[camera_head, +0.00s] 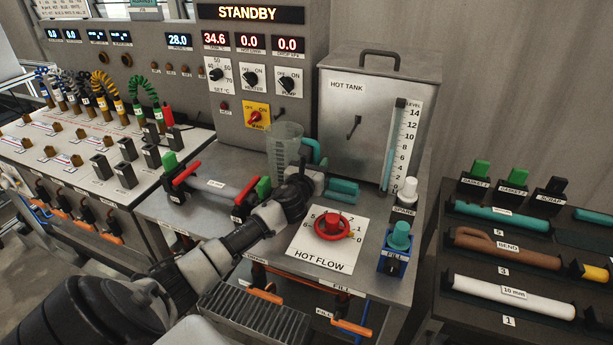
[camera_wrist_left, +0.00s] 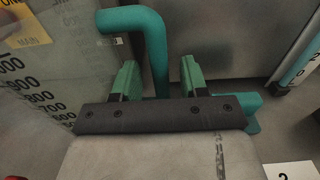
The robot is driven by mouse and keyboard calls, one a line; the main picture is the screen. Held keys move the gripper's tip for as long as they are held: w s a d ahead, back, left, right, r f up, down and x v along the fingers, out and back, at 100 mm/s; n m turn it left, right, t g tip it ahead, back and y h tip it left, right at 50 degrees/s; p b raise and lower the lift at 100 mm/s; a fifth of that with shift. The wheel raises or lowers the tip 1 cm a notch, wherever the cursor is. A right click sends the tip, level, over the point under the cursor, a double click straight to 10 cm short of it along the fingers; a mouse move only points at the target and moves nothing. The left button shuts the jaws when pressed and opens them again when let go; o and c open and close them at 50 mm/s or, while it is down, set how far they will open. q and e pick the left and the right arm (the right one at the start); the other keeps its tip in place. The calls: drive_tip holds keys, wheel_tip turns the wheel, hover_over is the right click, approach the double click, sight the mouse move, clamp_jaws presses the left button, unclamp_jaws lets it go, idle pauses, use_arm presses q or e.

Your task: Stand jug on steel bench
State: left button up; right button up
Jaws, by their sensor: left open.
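The jug (camera_head: 285,150) is a clear, upright measuring jug with dark graduations and a teal handle. It stands on the steel bench (camera_head: 385,290), in front of the grey control panel and left of the hot tank; its base is partly hidden by my left arm. My left gripper (camera_head: 340,188), with teal fingers, is open beside the jug. In the left wrist view the jug's wall (camera_wrist_left: 45,75) is at the left, and its handle (camera_wrist_left: 153,50) runs down between the open fingers (camera_wrist_left: 158,78). Contact with the fingers cannot be told. My right gripper is not in view.
The hot tank (camera_head: 358,125) stands close behind the gripper. A red valve (camera_head: 333,226) on a white plate and a blue-based fill valve (camera_head: 398,240) are in front. A clamped pipe (camera_head: 215,187) lies left. A pipe rack (camera_head: 510,262) stands right.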

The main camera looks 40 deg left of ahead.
use_arm(q)
drive_tip(key=v, duration=1.1)
drive_tip(key=shift+s+d+r, duration=0.1)
drive_tip(key=shift+r, duration=0.05)
